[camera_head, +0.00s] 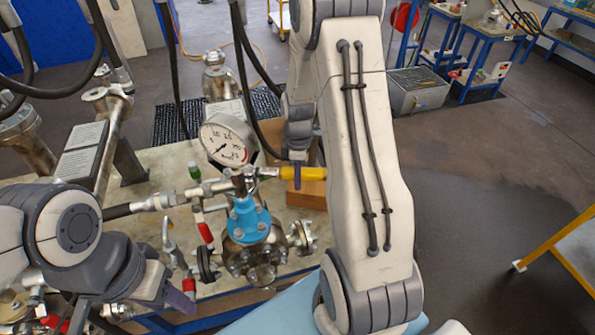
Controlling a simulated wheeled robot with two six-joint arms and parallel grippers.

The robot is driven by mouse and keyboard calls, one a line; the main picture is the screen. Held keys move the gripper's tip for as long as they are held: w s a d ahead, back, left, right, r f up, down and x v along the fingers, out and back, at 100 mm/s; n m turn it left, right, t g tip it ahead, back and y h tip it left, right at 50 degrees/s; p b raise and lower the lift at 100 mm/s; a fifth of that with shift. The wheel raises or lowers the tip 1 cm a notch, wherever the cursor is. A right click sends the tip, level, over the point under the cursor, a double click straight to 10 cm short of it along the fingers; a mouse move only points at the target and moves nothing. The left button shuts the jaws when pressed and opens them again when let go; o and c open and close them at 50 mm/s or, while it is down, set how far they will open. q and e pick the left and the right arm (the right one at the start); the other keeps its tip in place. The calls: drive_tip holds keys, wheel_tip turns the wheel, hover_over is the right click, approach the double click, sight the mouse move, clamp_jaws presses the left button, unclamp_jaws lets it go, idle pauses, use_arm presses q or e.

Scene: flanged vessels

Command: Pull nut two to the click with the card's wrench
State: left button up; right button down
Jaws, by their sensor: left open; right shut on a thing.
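My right gripper (297,176) is shut on a yellow-handled wrench (266,172), held level just behind my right arm. My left gripper (172,300) is open and empty at the lower left, apart from the valve. White printed cards lie at the left (82,150) and behind the gauge (228,110); their text is too small to read.
A round pressure gauge (228,140) stands just behind the wrench head. Pipe fittings and red-handled valves (205,232) crowd the bench left of the blue body. A wooden block (307,194) lies beneath my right gripper. Open floor (480,190) lies to the right.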

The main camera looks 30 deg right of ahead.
drive_tip(key=shift+r+p, duration=2)
drive_tip(key=shift+r, duration=0.55)
drive_tip(key=shift+f, duration=0.1)
